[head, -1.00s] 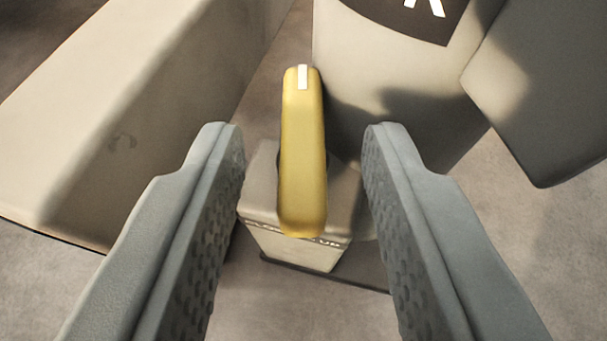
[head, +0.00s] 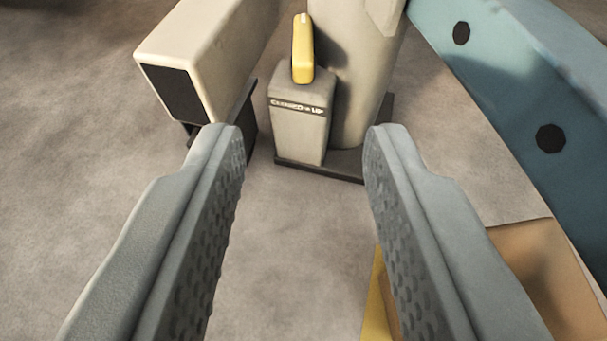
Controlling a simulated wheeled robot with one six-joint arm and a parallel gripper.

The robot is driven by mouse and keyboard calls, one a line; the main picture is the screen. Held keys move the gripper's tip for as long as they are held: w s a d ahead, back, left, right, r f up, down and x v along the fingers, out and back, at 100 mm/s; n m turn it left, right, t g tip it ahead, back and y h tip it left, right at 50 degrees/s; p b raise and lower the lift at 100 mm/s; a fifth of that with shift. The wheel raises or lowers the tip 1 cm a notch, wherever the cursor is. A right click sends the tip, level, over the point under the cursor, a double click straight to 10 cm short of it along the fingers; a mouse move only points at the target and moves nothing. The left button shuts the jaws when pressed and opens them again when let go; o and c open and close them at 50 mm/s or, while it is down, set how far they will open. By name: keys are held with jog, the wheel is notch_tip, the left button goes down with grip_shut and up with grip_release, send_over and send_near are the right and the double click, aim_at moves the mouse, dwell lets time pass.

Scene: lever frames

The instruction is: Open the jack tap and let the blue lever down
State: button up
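The jack tap (head: 303,50) is a yellow handle with a white mark at its far end, set on top of a small grey block (head: 299,119) at the upper middle of the head view. It points away from me, nearly straight up in the picture. The blue lever (head: 520,110) is a large blue beam with dark round spots, running diagonally down the right side, partly out of frame. My gripper (head: 303,145) is open and empty. Its two grey fingers stand well apart, back from the tap and touching nothing I can see.
A beige box-shaped part (head: 200,50) with a dark end face stands left of the tap. A light grey cylinder (head: 352,80) stands just right of it. A tan, yellow-edged surface (head: 545,275) is at the lower right, behind my right finger. The grey floor at left is clear.

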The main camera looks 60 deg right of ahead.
jog(key=shift+v, duration=2.45)
